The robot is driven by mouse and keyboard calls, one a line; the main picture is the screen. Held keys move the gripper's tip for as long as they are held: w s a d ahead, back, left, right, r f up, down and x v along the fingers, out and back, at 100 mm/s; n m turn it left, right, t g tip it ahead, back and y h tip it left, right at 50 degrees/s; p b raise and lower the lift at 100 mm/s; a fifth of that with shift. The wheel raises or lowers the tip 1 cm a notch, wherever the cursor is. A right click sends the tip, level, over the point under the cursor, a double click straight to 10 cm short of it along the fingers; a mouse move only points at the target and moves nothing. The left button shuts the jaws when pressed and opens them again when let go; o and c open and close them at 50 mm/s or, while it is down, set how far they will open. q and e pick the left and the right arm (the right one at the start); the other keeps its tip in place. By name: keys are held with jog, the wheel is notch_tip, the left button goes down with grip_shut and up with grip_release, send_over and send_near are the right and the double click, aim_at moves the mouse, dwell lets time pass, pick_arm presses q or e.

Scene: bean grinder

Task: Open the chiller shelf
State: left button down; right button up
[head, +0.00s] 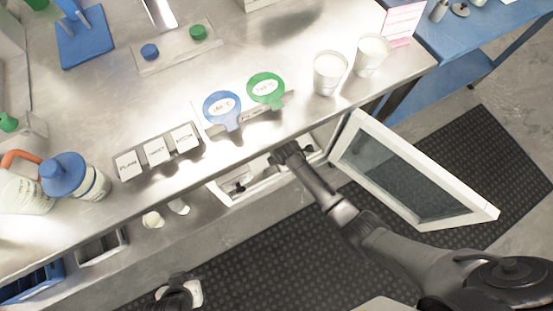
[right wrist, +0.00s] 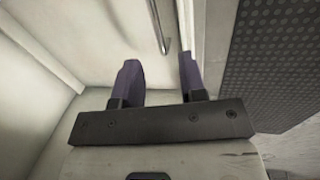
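The chiller sits under the counter. Its glass door (head: 415,172), with a white frame, is swung wide open to the right. A white-framed shelf or opening (head: 262,188) shows below the counter edge, and the counter hides much of the inside. My right gripper (head: 288,153) reaches in at the chiller opening, beside the open door. In the right wrist view its two dark fingers (right wrist: 160,80) are apart with nothing between their tips. A thin metal bar (right wrist: 157,25) lies ahead of them, against pale walls. My left gripper (head: 180,290) is low near the bottom edge; its finger state is unclear.
On the counter are a label rack (head: 157,152), blue (head: 222,108) and green (head: 266,88) round tags, two white cups (head: 331,72) and a blue-lidded jar (head: 75,177). A dark mat (head: 275,245) covers the floor and shows in the right wrist view (right wrist: 275,55).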

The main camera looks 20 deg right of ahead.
jog(key=f+b, duration=0.1)
jog(key=f, duration=0.1)
jog(key=w+f+b, duration=0.1)
jog(key=f+b, duration=0.2)
jog(key=f, duration=0.1)
jog(key=shift+w+a+b, duration=0.1)
jog(key=shift+w+b, duration=0.15)
jog(key=shift+b, duration=0.05)
jog(key=shift+w+f+b, duration=0.25)
jog(key=shift+f+b, duration=0.35)
jog(key=shift+f, duration=0.25)
jog(key=shift+c, duration=0.3)
grip_shut()
